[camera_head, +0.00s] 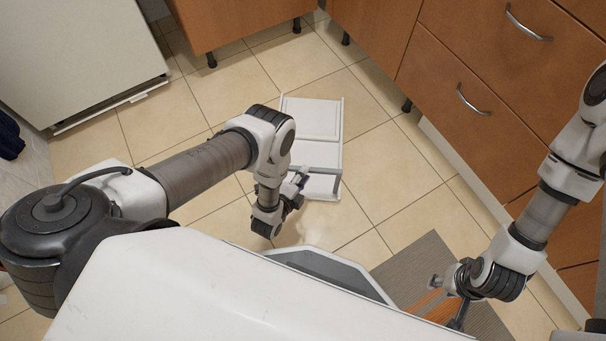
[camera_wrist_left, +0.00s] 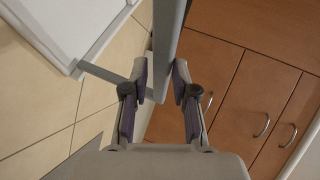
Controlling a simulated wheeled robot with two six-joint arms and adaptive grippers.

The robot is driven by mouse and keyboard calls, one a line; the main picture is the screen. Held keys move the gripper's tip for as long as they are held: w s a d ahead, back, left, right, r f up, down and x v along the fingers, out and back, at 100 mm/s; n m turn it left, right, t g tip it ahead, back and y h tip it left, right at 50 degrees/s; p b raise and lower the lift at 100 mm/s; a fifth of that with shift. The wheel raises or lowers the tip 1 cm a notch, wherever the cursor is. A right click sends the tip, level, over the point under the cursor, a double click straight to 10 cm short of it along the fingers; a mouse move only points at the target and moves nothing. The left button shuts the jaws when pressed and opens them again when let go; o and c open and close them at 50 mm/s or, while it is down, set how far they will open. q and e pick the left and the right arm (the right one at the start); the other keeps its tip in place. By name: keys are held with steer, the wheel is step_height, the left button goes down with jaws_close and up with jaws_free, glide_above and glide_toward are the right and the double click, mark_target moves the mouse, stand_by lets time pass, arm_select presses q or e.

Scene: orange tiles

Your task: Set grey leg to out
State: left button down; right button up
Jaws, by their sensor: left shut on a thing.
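A white panelled piece (camera_head: 312,118) lies on the tiled floor, with a grey leg (camera_head: 322,169) running across its near part. My left gripper (camera_head: 299,180) is at the left end of this leg, shut on it. In the left wrist view the grey leg (camera_wrist_left: 167,35) passes between the two fingers (camera_wrist_left: 160,82), and a thinner grey bar (camera_wrist_left: 103,74) joins it toward the white piece (camera_wrist_left: 75,30). The exact contact is partly hidden by the fingers. My right gripper (camera_head: 447,301) is far to the right, low, with its fingers apart.
Orange-brown drawers (camera_head: 480,85) with metal handles line the right side. Another cabinet (camera_head: 235,20) on short black legs and a white appliance (camera_head: 75,50) stand at the back. A grey striped mat (camera_head: 425,262) lies at the lower right. Bare tiles surround the white piece.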

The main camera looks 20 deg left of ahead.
arm_select(q)
steer(key=shift+s+d+f+g, duration=0.1)
steer(key=shift+s+f+g, duration=0.2)
steer(key=shift+s+f, duration=0.35)
steer(key=c, duration=1.1)
jaws_free()
steer(key=shift+w, duration=0.1)
steer(key=shift+o, duration=0.3)
steer(key=shift+w+f, duration=0.15)
steer(key=shift+f, duration=0.05)
steer(key=shift+r, duration=0.1)
steer(key=v, duration=1.2)
steer(key=shift+w, duration=0.1)
